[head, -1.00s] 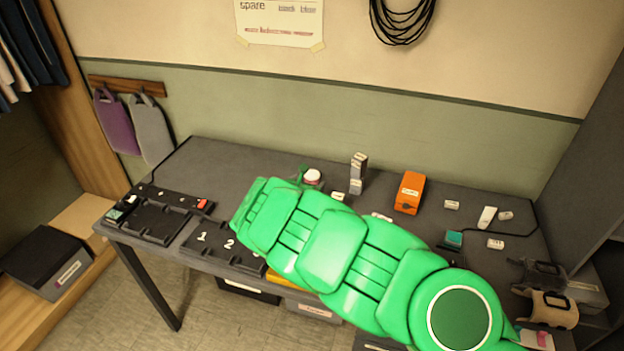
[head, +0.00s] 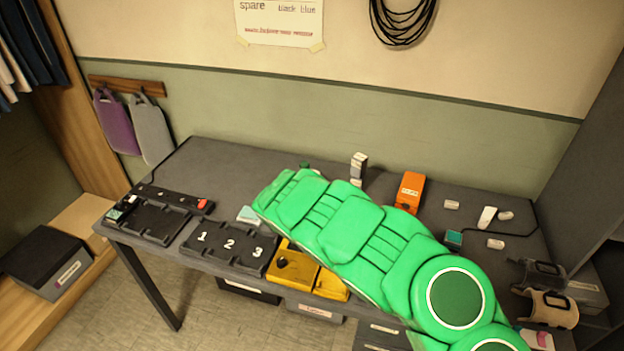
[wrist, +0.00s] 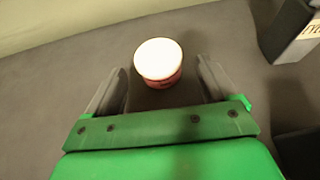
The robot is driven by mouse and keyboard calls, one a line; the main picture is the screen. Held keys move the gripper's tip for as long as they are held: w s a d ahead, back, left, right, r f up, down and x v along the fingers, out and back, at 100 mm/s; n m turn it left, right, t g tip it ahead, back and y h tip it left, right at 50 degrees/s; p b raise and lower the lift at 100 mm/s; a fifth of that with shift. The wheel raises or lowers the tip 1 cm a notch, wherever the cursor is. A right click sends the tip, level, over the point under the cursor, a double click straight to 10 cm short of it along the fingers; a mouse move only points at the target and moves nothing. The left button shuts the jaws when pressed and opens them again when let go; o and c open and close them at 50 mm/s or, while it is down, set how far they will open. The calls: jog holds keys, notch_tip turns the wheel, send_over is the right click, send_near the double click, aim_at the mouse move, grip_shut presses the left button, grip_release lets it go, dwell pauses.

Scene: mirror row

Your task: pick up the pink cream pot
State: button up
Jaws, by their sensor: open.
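The pink cream pot (wrist: 160,78) shows in the wrist view as a small round pot with a white lid and a pink side. It stands upright on the dark table. My gripper (wrist: 162,83) is open, with one grey finger on each side of the pot's near part; I see gaps between the fingers and the pot. In the head view my green arm reaches over the table and hides the pot and most of my gripper; a small dark green part (head: 304,166) shows beyond the arm.
A grey box (wrist: 292,30) stands right of the pot in the wrist view. In the head view, an orange box (head: 410,188), a tall grey-and-white box (head: 359,165), a numbered black tray (head: 228,243) and yellow blocks (head: 292,266) surround my arm. The table's back left is clear.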

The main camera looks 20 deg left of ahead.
jog(key=shift+x, duration=0.8)
jog(key=shift+w+f, duration=0.2)
jog(key=shift+w, duration=0.35)
jog(key=c, duration=1.1)
